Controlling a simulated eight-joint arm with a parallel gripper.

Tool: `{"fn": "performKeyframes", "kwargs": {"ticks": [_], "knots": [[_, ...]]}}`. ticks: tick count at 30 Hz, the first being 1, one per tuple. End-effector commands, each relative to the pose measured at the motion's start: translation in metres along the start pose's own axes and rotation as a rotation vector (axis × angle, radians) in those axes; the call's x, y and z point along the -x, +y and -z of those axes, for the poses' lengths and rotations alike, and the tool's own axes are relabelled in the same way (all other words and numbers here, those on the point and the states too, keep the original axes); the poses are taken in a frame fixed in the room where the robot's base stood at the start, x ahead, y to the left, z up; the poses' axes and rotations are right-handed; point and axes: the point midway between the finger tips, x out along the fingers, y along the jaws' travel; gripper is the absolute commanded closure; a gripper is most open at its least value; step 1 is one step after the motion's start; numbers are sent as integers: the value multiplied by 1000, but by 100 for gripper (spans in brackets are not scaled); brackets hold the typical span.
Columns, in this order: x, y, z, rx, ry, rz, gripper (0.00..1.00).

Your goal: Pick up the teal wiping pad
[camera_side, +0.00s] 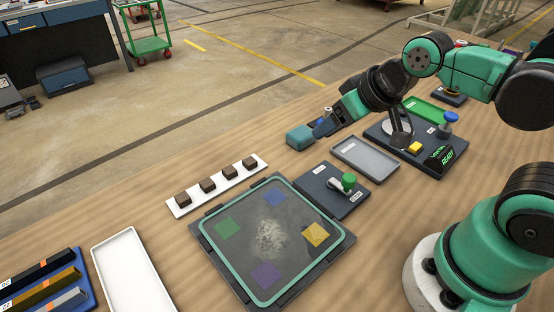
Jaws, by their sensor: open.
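The teal wiping pad (300,137) is a small teal block near the table's far edge, behind the dark board with the green knob. My gripper (318,129) reaches down from the right, tilted, with its fingertips at the pad's right end. The jaws are open. The fingers partly cover that end, so I cannot tell whether they touch the pad or straddle it. The pad's underside is hidden, so its contact with the table is unclear.
A framed glass panel (228,238) with coloured squares and a whitish smudge lies in front. A white strip with dark blocks (244,173), a grey tray (366,158) and a dark control board (376,135) are nearby. An empty white tray (130,272) lies front left.

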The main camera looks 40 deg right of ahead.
Motion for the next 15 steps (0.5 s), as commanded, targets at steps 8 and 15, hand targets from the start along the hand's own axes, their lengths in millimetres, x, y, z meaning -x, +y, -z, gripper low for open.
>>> {"fn": "performKeyframes", "kwargs": {"ticks": [8,15], "knots": [[0,0,0,0,0,0,0],[-1,2,7,1,-26,-5,0]]}}
